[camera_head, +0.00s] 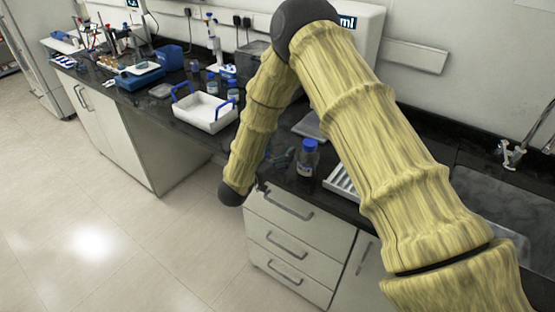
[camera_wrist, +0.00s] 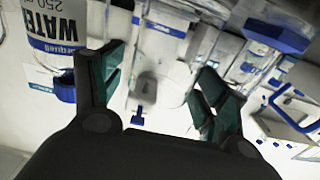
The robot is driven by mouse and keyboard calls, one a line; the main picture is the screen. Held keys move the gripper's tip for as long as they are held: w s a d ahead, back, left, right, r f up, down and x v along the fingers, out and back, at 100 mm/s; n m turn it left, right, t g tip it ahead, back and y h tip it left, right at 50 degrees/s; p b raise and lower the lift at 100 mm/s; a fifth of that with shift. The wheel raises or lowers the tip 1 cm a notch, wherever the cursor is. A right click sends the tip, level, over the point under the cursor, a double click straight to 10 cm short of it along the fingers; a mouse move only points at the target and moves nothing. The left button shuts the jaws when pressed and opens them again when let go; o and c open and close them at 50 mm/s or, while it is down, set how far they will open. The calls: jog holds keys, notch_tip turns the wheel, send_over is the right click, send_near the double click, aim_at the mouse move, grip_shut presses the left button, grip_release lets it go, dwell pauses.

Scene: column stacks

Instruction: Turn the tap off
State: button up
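The tap (camera_head: 511,152) is a silver metal fitting with a slanting spout, at the right edge of the head view behind the dark sink (camera_head: 505,205). Its handle is too small to read, so I cannot tell whether it is on or off. The tap does not show in the wrist view. My gripper (camera_wrist: 160,66) has its two dark green fingers spread apart with nothing held between them. In the head view the gripper (camera_head: 279,158) is over the bench front, left of a blue-capped bottle and far left of the tap.
The blue-capped bottle (camera_head: 308,158) stands close to my gripper, beside a white ribbed rack (camera_head: 342,183). A white tray with blue handles (camera_head: 205,112) is further left. A large WATER bottle (camera_wrist: 55,30) shows upside down in the wrist view. Drawers (camera_head: 290,235) are below the bench.

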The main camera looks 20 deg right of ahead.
jog(key=c, duration=1.1)
jog(key=shift+r, duration=0.1)
